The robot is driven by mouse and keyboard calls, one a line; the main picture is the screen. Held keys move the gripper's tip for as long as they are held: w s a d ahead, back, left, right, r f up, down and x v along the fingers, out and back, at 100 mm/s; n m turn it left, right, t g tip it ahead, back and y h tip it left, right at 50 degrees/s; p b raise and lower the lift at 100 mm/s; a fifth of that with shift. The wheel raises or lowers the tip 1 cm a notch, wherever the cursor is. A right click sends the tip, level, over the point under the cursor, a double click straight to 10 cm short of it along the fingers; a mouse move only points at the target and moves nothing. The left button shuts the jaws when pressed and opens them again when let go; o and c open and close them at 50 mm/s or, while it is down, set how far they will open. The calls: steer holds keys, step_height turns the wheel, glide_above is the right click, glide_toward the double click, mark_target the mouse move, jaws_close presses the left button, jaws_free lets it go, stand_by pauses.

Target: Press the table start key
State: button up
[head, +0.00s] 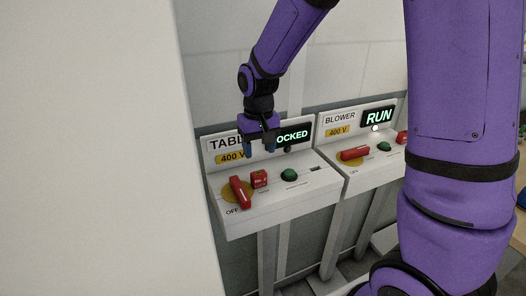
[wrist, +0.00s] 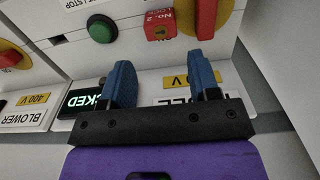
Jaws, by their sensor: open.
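The table panel (head: 285,205) carries a partly hidden "TABLE" label and a display (head: 292,134) whose visible letters read "OCKED". A round green button (head: 289,175) sits on its sloped face; it shows at upper left in the wrist view (wrist: 102,29). Left of it in the head view is a red block (head: 259,179), marked "No. 2" in the wrist view (wrist: 160,25). A red handle (head: 240,192) on a yellow disc is farther left, near "OFF". My gripper (head: 260,150) is open and empty above the panel, apart from the button, pointing down.
The blower panel (head: 365,173) stands to the right, with a lit "RUN" display (head: 379,116), a red handle (head: 355,153) and its own green button (head: 384,147). A pale wall (head: 95,150) fills the left side. The panels' back plates rise close behind my gripper.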

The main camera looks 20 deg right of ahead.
steer(key=shift+d+r+m, duration=0.2)
steer(key=shift+d+m, duration=0.2)
steer(key=shift+m, duration=0.3)
steer(key=c, duration=0.7)
steer(key=d+r+m, duration=0.1)
steer(key=d+m, duration=0.1)
steer(key=m, duration=0.2)
steer(key=d+r+m, duration=0.1)
steer(key=d+m, duration=0.1)
steer(key=m, duration=0.2)
steer(key=d+r+m, duration=0.1)
steer(key=d+m, duration=0.2)
steer(key=m, duration=0.1)
steer(key=shift+s+r+m+t, duration=0.25)
steer(key=shift+s+m+t, duration=0.15)
jaws_close()
steer(key=m, duration=0.1)
steer(key=d+m, duration=0.1)
steer(key=d+r+m, duration=0.1)
steer(key=shift+s+m, duration=0.25)
steer(key=shift+m, duration=0.15)
steer(key=shift+f, duration=0.1)
